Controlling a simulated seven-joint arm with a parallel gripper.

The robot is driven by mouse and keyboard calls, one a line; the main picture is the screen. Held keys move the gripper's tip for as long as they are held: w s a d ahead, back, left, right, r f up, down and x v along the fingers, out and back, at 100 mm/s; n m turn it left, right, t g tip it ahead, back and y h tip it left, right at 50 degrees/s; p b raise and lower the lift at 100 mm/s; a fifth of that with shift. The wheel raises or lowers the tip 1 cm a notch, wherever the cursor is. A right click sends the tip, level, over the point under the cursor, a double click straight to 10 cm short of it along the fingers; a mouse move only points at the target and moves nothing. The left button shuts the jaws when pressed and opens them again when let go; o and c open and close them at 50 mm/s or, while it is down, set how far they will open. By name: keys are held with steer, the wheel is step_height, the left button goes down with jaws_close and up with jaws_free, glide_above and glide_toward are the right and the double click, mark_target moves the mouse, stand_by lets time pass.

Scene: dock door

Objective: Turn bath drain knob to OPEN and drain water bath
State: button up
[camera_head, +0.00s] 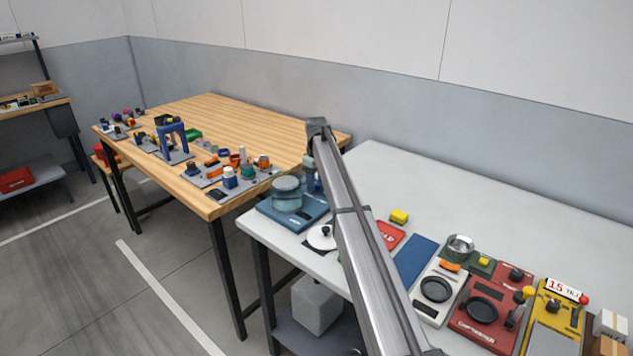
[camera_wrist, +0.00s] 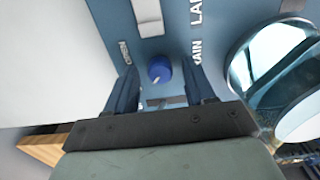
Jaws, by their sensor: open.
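The water bath (camera_head: 287,192) is a round glass vessel on a blue base (camera_head: 270,212), at the left end of the grey table in the head view. Its glass (camera_wrist: 285,75) shows at the right of the wrist view. A small blue knob (camera_wrist: 159,69) stands on the blue panel (camera_wrist: 170,45), beside lettering that partly reads "AIN". My gripper (camera_wrist: 158,65) is open, with one dark blue finger on each side of the knob. I cannot tell whether the fingers touch it. In the head view my arm hides part of the bath's right side and the knob.
A wooden table (camera_head: 230,115) with several small items stands to the left. A light block (camera_wrist: 147,15) lies on the panel.

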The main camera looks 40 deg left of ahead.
jaws_close()
stand_by(0.4)
steer(key=shift+m, duration=0.3)
steer(key=m, duration=1.3)
steer(key=shift+m, duration=2.1)
